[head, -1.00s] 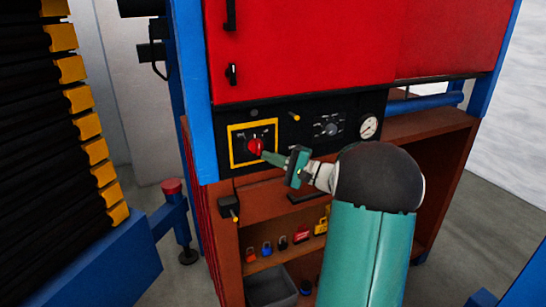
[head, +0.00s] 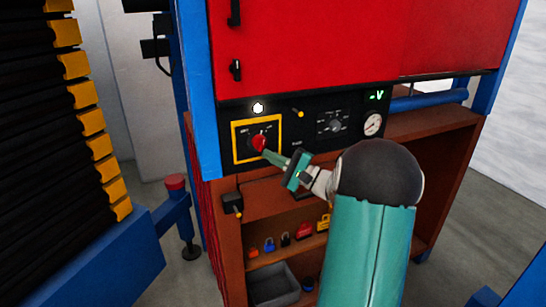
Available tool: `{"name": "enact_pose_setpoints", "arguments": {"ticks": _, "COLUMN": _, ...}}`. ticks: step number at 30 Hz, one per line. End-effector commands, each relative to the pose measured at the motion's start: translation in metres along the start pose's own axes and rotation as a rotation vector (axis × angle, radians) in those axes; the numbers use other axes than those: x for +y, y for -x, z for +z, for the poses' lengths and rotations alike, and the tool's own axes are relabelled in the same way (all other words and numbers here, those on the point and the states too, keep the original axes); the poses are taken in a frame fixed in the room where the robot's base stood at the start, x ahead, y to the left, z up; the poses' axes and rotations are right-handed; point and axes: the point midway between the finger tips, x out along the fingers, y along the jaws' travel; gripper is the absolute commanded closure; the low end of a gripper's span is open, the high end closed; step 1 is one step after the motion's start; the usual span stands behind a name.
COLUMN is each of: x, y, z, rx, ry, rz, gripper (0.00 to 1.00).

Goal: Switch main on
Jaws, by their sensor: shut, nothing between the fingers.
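The main switch is a red rotary knob (head: 258,143) on a black plate inside a yellow frame (head: 235,150), at the left of the black control panel (head: 290,142). My gripper (head: 268,153) is shut and empty, its fingertips at the lower right of the knob. I cannot tell whether they touch it. A white indicator lamp (head: 258,108) above the yellow frame is lit. The fingertips hide a little of the switch plate.
Right of the switch are a yellow-tipped lever (head: 297,112), a selector dial (head: 336,125) and a round gauge (head: 373,124). Below, a brown shelf holds several padlocks (head: 285,240) and a grey bin (head: 275,286). A red cabinet door (head: 310,45) is above. A blue post (head: 201,90) stands at the left.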

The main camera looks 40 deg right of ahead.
Motion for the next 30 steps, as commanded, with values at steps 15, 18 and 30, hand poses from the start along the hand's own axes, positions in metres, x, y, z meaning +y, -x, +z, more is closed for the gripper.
{"name": "enact_pose_setpoints", "arguments": {"ticks": 15, "x": 0.004, "y": -0.002, "z": 0.002, "rx": 0.000, "ry": 0.001, "rz": 0.000, "gripper": 1.00}}
{"name": "enact_pose_setpoints", "arguments": {"ticks": 18, "x": 0.004, "y": -0.002, "z": 0.002, "rx": 0.000, "ry": 0.001, "rz": 0.001, "gripper": 1.00}}
{"name": "enact_pose_setpoints", "arguments": {"ticks": 30, "x": 0.013, "y": 0.009, "z": -0.015, "rx": -0.005, "ry": -0.001, "rz": 0.002, "gripper": 1.00}}
